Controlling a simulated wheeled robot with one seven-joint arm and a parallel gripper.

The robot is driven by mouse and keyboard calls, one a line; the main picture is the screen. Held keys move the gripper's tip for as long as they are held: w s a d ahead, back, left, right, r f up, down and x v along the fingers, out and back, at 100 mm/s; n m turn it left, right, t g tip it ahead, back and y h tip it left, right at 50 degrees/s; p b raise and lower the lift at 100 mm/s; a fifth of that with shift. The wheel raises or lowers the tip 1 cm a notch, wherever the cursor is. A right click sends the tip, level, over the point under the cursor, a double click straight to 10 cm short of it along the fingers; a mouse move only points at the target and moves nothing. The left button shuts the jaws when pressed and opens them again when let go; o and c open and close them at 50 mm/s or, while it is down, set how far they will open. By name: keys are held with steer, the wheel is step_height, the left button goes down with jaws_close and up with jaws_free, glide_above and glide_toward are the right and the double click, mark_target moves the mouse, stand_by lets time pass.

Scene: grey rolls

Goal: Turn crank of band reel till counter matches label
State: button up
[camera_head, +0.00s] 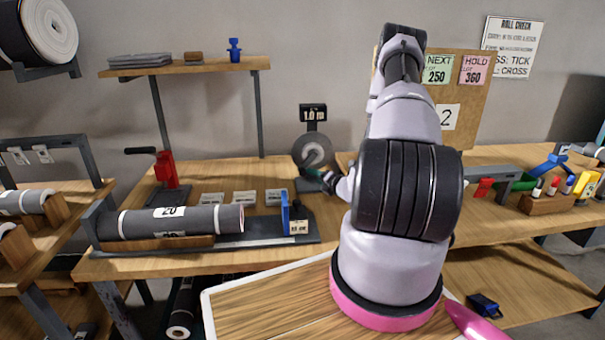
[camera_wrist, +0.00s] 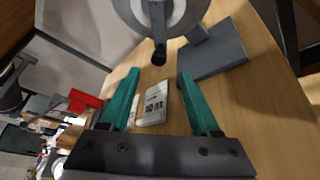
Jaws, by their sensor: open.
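The band reel (camera_head: 311,150) is a grey disc on a stand at the back of the bench. Its dark counter (camera_head: 313,113) sits above it and seems to read about 1.0. In the wrist view, part of the reel (camera_wrist: 188,14) shows at the top, with a black crank knob (camera_wrist: 159,52) hanging below its middle. My gripper (camera_wrist: 159,74) has green fingers spread apart, empty, with the knob just beyond and between the tips. A white label card (camera_wrist: 155,103) lies on the bench, seen between the fingers; its print is unclear. In the head view my gripper (camera_head: 318,176) is beside the reel's lower edge.
The reel's grey base (camera_wrist: 212,58) lies right of the knob in the wrist view. A grey roll (camera_head: 190,221) rests in a cradle at the left, with a red crank stand (camera_head: 166,172) behind it. Several cards lie between. A shelf (camera_head: 185,67) hangs above.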

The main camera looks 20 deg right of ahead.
mark_target(305, 173)
steer(key=x, duration=1)
steer(key=shift+w+r, duration=0.1)
jaws_close()
stand_by(1.1)
